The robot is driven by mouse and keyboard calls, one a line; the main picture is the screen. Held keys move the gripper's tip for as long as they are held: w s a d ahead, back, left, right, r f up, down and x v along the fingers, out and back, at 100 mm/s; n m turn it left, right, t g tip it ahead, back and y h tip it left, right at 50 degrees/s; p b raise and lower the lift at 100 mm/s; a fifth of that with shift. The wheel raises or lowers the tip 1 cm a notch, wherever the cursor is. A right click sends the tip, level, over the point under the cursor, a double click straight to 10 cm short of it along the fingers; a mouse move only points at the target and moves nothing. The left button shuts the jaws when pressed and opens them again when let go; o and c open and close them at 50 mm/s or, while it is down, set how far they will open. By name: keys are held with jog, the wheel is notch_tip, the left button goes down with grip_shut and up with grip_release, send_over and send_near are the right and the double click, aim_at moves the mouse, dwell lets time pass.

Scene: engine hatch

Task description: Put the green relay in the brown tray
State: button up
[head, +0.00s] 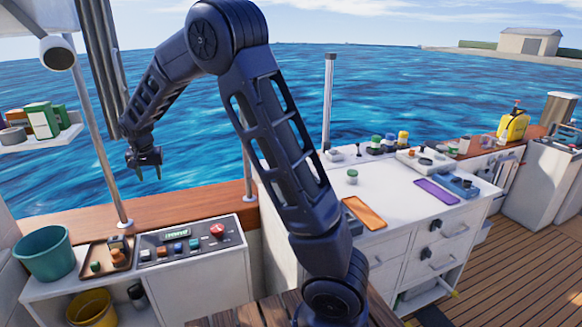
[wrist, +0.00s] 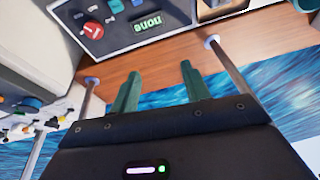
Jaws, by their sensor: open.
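I cannot tell whether the green piece is a relay. Beside the tray, a grey panel (head: 205,236) holds a row of small blocks, among them a dark greenish one (head: 194,244). My gripper (head: 144,163) is open and empty, high above and beyond the tray. Its two fingers stand apart in the wrist view (wrist: 158,78).
A teal bucket (head: 44,253) stands left of the tray. A pole (head: 97,150) rises behind. The white counter (head: 300,180) holds an orange tray and several jars.

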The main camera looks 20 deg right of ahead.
jog(key=s+d+r, duration=0.4)
jog(key=d, duration=0.5)
jog(key=s+d+r, duration=0.4)
jog(key=d+r, duration=0.1)
jog(key=d, duration=0.4)
jog(key=s+d+r, duration=0.4)
jog(key=d, duration=0.5)
jog(key=s+d, duration=0.4)
jog(key=s, duration=0.3)
jog(key=s+d+f, duration=0.1)
jog(key=s+d, duration=0.4)
jog(key=s, duration=0.3)
jog(key=s+d+n+t, duration=0.1)
jog(key=s+d, duration=0.4)
jog(key=s, duration=0.2)
jog(key=shift+s+f, duration=0.25)
jog(key=shift+s, duration=0.15)
